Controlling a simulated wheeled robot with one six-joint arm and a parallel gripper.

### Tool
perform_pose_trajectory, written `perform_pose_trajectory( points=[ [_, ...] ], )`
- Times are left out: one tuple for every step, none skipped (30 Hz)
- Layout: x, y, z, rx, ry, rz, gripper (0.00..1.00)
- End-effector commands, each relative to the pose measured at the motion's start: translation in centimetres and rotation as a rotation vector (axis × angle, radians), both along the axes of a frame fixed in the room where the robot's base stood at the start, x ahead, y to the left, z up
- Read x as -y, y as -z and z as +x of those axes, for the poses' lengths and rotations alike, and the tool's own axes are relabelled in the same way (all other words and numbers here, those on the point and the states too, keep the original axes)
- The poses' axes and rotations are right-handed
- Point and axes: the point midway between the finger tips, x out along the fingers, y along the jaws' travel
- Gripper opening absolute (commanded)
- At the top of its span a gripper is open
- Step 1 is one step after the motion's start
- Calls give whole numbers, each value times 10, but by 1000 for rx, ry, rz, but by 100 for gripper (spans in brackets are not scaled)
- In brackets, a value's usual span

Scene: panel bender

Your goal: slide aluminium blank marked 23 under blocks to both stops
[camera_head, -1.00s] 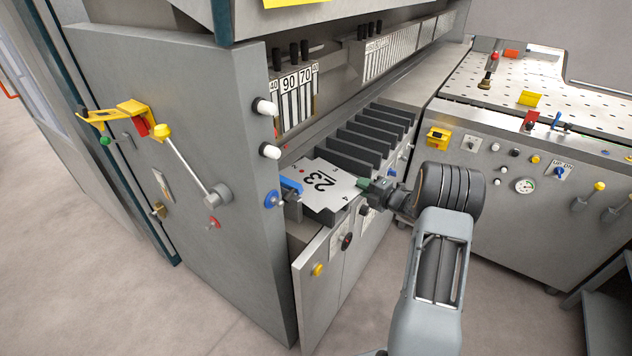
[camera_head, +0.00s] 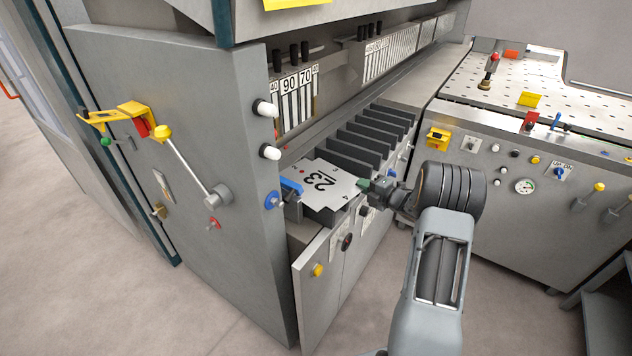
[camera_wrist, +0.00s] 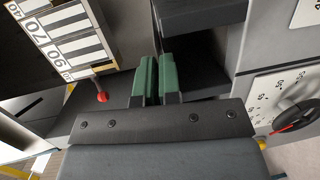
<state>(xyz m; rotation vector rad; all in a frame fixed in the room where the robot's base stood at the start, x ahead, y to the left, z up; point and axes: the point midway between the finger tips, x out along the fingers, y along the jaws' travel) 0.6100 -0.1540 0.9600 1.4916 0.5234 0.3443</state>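The aluminium blank marked 23 (camera_head: 332,177) lies flat at the left end of the machine's front, beside the row of dark blocks (camera_head: 352,155). A blue part (camera_head: 291,187) is at its left edge. My gripper (camera_head: 363,185) is at the blank's right edge. In the wrist view its two green fingers (camera_wrist: 158,80) stand close together with a narrow gap between them, and I see no blank clearly between them. The blank's far edge and the stops are hidden or too small to judge contact.
Numbered tooling segments (camera_head: 294,95) hang above the blank, and also show in the wrist view (camera_wrist: 65,40). White knobs (camera_head: 268,108) stick out from the left housing. A perforated table (camera_head: 560,90) stands at the right. A dial (camera_wrist: 298,112) is close to the gripper in the wrist view.

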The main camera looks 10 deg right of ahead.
Motion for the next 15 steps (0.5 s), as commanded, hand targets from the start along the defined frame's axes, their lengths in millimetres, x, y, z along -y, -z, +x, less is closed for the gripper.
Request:
perform_pose_trajectory(
  points=[
    [0,-2,-1,-6,0,-2,0],
    [0,-4,-1,-6,0,-2,0],
    [0,-6,-1,-6,0,-2,0],
    [0,-8,-1,-6,0,-2,0],
    [0,-9,-1,-6,0,-2,0],
    [0,-11,-1,-6,0,-1,0],
    [0,-13,-1,-6,0,-1,0],
    [0,-14,-1,-6,0,-1,0],
    [0,-15,-1,-6,0,-1,0],
    [0,-15,-1,-6,0,-1,0],
    [1,-15,-2,-6,1,-2,0],
    [2,-16,-3,-6,1,-2,0],
    [3,-16,-5,-5,2,-3,0],
    [4,-17,-6,-5,2,-2,0],
    [6,-17,-9,-5,3,-2,0]
  ],
)
